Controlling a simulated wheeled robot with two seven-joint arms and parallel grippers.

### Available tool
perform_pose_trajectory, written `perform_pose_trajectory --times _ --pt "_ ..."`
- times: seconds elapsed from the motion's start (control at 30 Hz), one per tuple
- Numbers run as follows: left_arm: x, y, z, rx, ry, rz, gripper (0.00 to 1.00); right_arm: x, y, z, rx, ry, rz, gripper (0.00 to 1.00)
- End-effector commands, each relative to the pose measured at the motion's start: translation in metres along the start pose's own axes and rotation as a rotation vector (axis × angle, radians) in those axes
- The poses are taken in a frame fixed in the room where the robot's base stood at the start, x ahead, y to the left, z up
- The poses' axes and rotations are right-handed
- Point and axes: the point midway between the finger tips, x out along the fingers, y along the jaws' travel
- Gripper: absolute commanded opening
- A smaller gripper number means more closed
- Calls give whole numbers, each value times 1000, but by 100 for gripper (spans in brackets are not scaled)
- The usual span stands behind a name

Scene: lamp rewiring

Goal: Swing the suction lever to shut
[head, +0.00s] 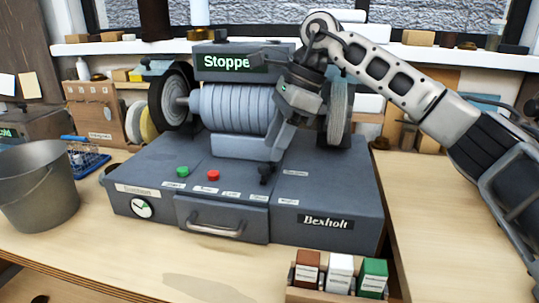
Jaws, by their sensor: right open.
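A grey bench grinder-like machine (330,185) stands on the wooden bench, with a "Stopped"-type display (226,63), partly covered by my right gripper. A small black lever with a knob (265,174) stands on its top deck, right of the red button; its label is too small to read, so I cannot be sure it is the suction lever. My right gripper (272,82) is open, in front of the display and above the ribbed motor body, well above the black lever and apart from it. My left gripper is out of view.
Green (182,171) and red (213,175) buttons sit left of the lever. A drawer with a handle (216,228) and a round gauge (141,208) are on the front. A bucket (40,185) stands left; a tray of small boxes (340,274) is in front. The right bench is clear.

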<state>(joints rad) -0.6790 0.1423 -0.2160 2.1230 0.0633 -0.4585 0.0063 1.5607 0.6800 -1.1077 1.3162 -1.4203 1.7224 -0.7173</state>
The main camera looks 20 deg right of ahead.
Motion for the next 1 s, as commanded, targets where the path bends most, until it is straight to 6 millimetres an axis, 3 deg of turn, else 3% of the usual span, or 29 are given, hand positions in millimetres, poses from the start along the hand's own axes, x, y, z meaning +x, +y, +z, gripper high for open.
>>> perform_pose_trajectory --times 0.2,0.43,0.63,1.0 --pt "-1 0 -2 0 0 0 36 -58 0 1 0 -3 -4 43" --pt "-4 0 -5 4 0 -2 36 -102 0 1 1 -2 -2 43" --pt "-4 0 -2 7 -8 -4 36 -119 0 0 -2 -1 0 43" --pt "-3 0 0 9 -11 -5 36 -120 0 0 -1 -1 0 43"
